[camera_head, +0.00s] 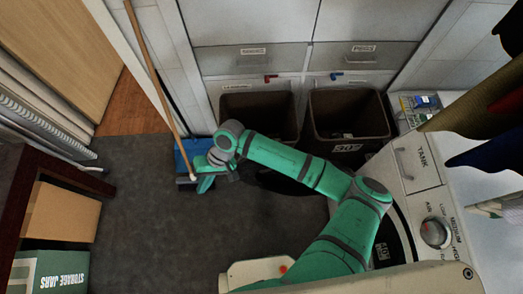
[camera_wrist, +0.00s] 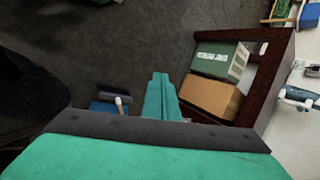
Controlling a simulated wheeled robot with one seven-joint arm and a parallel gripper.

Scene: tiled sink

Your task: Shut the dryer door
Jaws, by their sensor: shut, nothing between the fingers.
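The dryer (camera_head: 416,165) stands at the right of the head view, with a "TANK" drawer and a round knob on its top panel. Part of its dark round front shows below, behind my arm. A dark rounded shape (camera_head: 283,182) under my forearm looks like the dryer door swung open; my arm hides much of it. A dark curved shape (camera_wrist: 30,95) at the left of the wrist view may be the same door. My gripper (camera_head: 203,184) is out to the left of that shape, apart from it. Its fingers (camera_wrist: 160,85) are shut together and empty.
Two dark bins (camera_head: 345,118) stand under the cabinets. A blue dustpan (camera_head: 190,152) and a long wooden handle (camera_head: 155,75) are close behind my gripper. A dark shelf (camera_wrist: 267,75) holds boxes. The grey floor (camera_head: 140,235) left of my arm is clear.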

